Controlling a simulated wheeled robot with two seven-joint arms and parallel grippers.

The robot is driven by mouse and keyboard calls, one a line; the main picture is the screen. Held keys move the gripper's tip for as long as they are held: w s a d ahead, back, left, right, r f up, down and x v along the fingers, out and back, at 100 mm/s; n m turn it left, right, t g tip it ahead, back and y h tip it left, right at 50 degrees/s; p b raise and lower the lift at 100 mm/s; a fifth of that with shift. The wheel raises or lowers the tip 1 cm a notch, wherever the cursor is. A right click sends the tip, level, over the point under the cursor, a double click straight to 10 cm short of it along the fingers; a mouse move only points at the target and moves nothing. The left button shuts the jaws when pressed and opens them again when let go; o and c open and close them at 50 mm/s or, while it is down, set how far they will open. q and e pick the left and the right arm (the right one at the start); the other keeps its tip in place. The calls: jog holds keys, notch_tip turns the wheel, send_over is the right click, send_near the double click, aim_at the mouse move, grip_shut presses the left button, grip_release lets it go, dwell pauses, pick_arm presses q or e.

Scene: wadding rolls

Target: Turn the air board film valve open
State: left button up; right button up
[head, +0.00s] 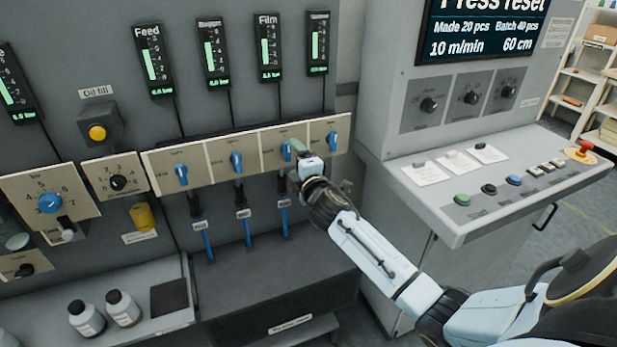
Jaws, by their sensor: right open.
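The air board (216,168) is a beige strip on the grey machine wall with a row of blue valve knobs. The Film gauge (268,47) is lit green above the third valve from the left. That Film valve (285,151) is a blue knob, partly hidden by my right gripper. My right gripper (297,151) is open at this valve, its fingers close beside the knob; I cannot tell whether they touch it. The knob's exact angle is hard to read. My left gripper is not in view.
Other blue valves (236,162) sit close on both sides, the rightmost (332,140) just beyond my gripper. A control console (480,180) with buttons stands at right.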

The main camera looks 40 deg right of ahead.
jog(key=v, duration=1)
jog(key=shift+w, duration=0.15)
jog(key=s+a+f+m+g+y, duration=0.1)
jog(key=s+f+m+g, duration=0.2)
jog(key=f, duration=0.9)
jog(key=s+a+f+m+g, duration=0.1)
jog(key=s+a+f+g, duration=0.15)
jog(key=s+f, duration=0.6)
jog(key=s+f+m+g+y, duration=0.1)
jog(key=s+f+m+g, duration=0.15)
jog(key=f, duration=1.15)
jog(key=s+a+f+m+g, duration=0.2)
jog(key=s+f, duration=0.4)
jog(key=s, duration=0.5)
jog(key=s+a+f+m+g+y, duration=0.1)
jog(key=s+a+f+m+g, duration=0.1)
jog(key=s+f, duration=0.4)
jog(key=s+a+f+m+g+y, duration=0.1)
jog(key=s+a+f+g, duration=0.3)
jog(key=s, duration=1.2)
notch_tip(320, 180, down, 3)
jog(key=shift+s+r+m+g, duration=0.15)
jog(key=shift+s+m+g, duration=0.2)
jog(key=shift+m, duration=0.3)
